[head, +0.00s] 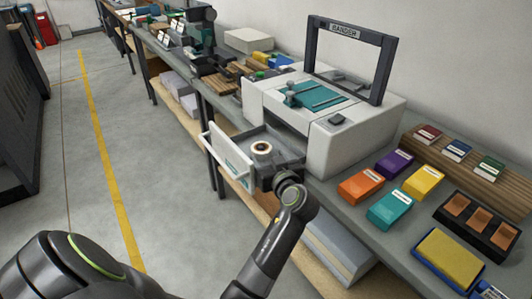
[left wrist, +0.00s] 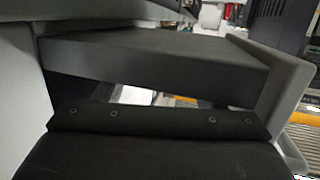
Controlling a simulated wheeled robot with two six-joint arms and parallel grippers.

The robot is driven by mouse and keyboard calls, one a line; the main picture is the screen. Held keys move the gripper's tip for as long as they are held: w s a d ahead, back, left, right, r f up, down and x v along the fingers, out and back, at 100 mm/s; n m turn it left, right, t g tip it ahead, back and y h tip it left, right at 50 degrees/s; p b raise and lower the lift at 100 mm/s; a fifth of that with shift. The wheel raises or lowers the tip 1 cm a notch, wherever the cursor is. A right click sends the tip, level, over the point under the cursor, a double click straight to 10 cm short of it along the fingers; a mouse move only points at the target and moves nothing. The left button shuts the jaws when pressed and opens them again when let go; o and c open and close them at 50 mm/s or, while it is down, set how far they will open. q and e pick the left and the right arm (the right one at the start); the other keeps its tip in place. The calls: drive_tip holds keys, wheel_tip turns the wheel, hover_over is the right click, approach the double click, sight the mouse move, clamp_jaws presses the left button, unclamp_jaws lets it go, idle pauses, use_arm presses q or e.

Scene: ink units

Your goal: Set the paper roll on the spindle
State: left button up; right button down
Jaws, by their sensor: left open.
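The paper roll (head: 262,147) shows in the head view as a small pale ring with a dark centre, at the open front tray (head: 232,160) of the grey-white machine (head: 355,135). I cannot make out the spindle separately, nor tell whether the roll is around it. My left gripper (head: 272,172) is at the tray, just below the roll in the picture, and my wrist partly hides it. In the left wrist view, dark parts of the open gripper (left wrist: 150,97) fill much of the picture, with a gap between them. No roll is recognisable there. My right gripper is not in view.
Coloured boxes (head: 390,207) lie on the bench right of the machine, near a dark holder (head: 478,224) and a yellow pad (head: 447,256). A black frame (head: 380,65) stands on the machine. Tools and blocks crowd the bench behind. The floor at left is clear.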

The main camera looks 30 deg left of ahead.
use_arm(q)
drive_tip(key=v, duration=0.4)
drive_tip(key=shift+s+d+r, duration=0.1)
drive_tip(key=shift+s+r, duration=0.1)
drive_tip(key=shift+w, duration=0.1)
idle(0.4)
